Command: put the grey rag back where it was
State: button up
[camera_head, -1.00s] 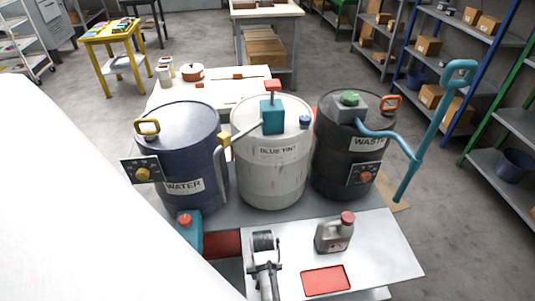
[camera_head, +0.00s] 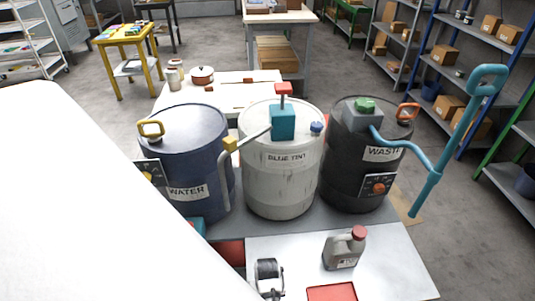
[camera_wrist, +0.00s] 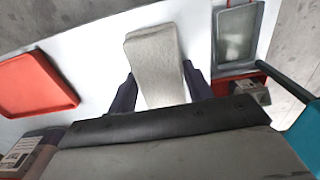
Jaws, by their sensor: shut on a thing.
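The grey rag (camera_wrist: 155,62) is a pale grey folded piece between the two dark fingers of my gripper (camera_wrist: 160,88) in the wrist view. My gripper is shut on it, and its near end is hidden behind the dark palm. The rag is over a white surface (camera_wrist: 92,38); I cannot tell whether it touches that surface. I cannot make out the rag in the head view.
A red tray (camera_head: 331,293) and a grey bottle with red cap (camera_head: 345,250) are on the pale panel (camera_head: 400,270). Blue (camera_head: 187,150), white (camera_head: 280,170) and black (camera_head: 362,155) drums stand behind. In the wrist view, a grey tray (camera_wrist: 219,30) lies right of the rag.

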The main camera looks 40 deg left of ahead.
jog(key=shift+f, duration=0.15)
jog(key=o, duration=0.9)
jog(key=shift+o, duration=0.2)
notch_tip(320, 180, up, 12)
jog(key=shift+b, duration=0.4)
